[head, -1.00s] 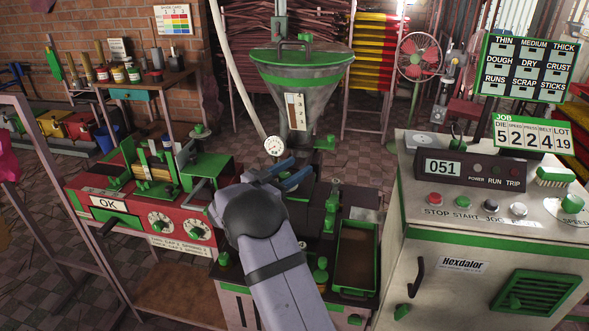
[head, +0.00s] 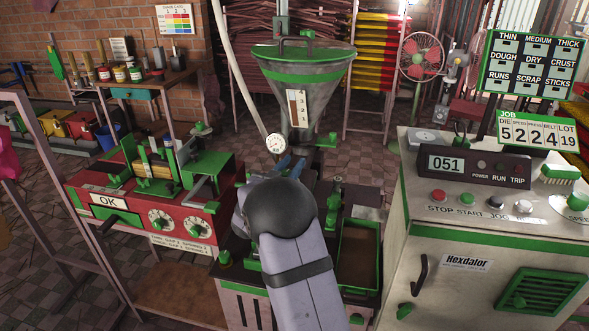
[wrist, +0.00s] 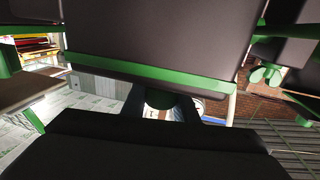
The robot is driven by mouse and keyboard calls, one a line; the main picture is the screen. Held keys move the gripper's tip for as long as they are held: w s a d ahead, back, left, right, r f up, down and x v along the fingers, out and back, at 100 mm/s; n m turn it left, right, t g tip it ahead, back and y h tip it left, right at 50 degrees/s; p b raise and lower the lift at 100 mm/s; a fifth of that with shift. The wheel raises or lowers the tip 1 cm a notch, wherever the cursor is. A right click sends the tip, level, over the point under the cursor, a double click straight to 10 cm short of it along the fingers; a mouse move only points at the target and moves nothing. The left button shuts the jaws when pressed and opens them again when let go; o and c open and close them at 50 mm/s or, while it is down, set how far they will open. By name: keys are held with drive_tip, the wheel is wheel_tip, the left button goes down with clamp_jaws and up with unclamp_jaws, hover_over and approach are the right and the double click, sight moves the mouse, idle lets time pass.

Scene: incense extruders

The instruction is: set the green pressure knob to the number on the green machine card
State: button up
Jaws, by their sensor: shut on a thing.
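The job card (head: 538,131) with a green top edge stands on the grey cabinet at right. Its row reads 5, 2, 2, 4, 19, and the figure under PRESS looks like 2. My gripper (head: 285,164) reaches to just below the round white gauge (head: 276,144) under the hopper. In the wrist view its blue fingers are shut on a dark green round knob (wrist: 166,98), which looks like the pressure knob. Its pointer and scale are hidden. Part of a white dial shows behind the fingers there.
The hopper (head: 302,75) with a green rim rises just behind my gripper. A red machine (head: 140,213) with two dials stands at left, and a green-edged tray (head: 375,262) at right. The cabinet (head: 470,215) with a 051 display borders the right side.

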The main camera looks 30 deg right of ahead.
drive_tip(key=n+t+y+b, duration=0.3)
drive_tip(key=w+a+n+t+y+b, duration=0.1)
drive_tip(key=y+b, duration=0.1)
drive_tip(key=shift+f+n+t, duration=0.3)
drive_tip(key=shift+t, duration=0.1)
drive_tip(key=n+y+b, duration=0.1)
drive_tip(key=t+y+b, duration=0.1)
drive_tip(key=shift+w+a+r+n+y, duration=0.1)
drive_tip(key=shift+a+r+n+y, duration=0.1)
drive_tip(key=shift+n+y, duration=0.2)
drive_tip(key=shift+w+a+n+t+y+b, duration=0.1)
drive_tip(key=shift+a+n+t+y+b, duration=0.15)
drive_tip(key=shift+n+y, duration=0.3)
drive_tip(key=shift+w+a+n+t+y+b, duration=0.1)
drive_tip(key=shift+n+t+y, duration=0.25)
drive_tip(key=shift+y, duration=0.4)
drive_tip(key=shift+a+r, duration=0.1)
drive_tip(key=shift+r, duration=0.05)
drive_tip(key=o, duration=1.1)
drive_tip(key=shift+c, duration=0.2)
drive_tip(key=shift+s, duration=0.1)
drive_tip(key=shift+v, duration=3.6)
